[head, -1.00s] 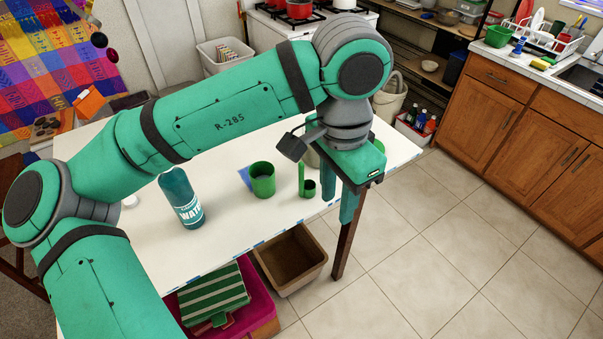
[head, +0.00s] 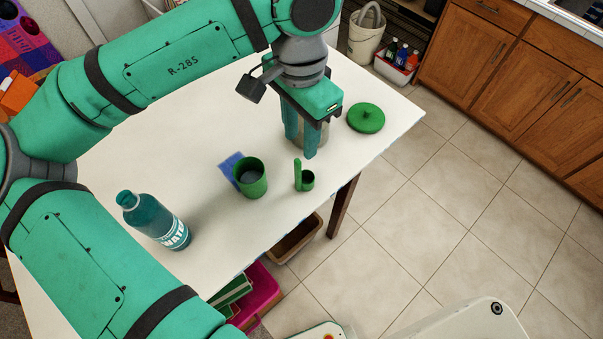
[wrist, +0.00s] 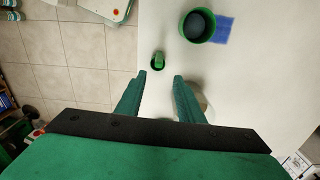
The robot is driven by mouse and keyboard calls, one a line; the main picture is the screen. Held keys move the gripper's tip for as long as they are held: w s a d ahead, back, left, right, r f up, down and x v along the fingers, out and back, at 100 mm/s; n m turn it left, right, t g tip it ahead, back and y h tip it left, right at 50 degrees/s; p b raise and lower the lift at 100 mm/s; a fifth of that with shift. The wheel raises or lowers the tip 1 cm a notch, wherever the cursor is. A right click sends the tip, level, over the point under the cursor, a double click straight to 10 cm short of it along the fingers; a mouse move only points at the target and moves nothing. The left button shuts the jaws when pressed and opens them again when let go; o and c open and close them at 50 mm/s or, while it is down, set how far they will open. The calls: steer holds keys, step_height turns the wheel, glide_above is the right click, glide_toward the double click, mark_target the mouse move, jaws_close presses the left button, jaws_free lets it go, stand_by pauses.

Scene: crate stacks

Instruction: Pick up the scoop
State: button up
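The scoop (head: 307,181) is a small green cup with an upright green handle. It stands on the white table near its front edge in the head view. In the wrist view the scoop (wrist: 158,63) shows just beyond the fingertips, roughly centred between them. My gripper (head: 301,146) points down, open and empty, behind the scoop in the head view. In the wrist view the two green fingers of my gripper (wrist: 160,78) are apart with nothing between them.
A larger green cup (head: 251,185) stands left of the scoop, by a blue flat piece (head: 228,162). A green lid-like disc (head: 366,118) lies to the right. A pale container (head: 324,134) is partly hidden behind my fingers.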

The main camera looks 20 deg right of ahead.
mark_target(299, 159)
steer(key=shift+s+a+f, duration=0.15)
steer(key=shift+f, duration=1.65)
steer(key=shift+s+a+f, duration=0.1)
steer(key=shift+s+f, duration=0.05)
steer(key=shift+f, duration=1.65)
jaws_close()
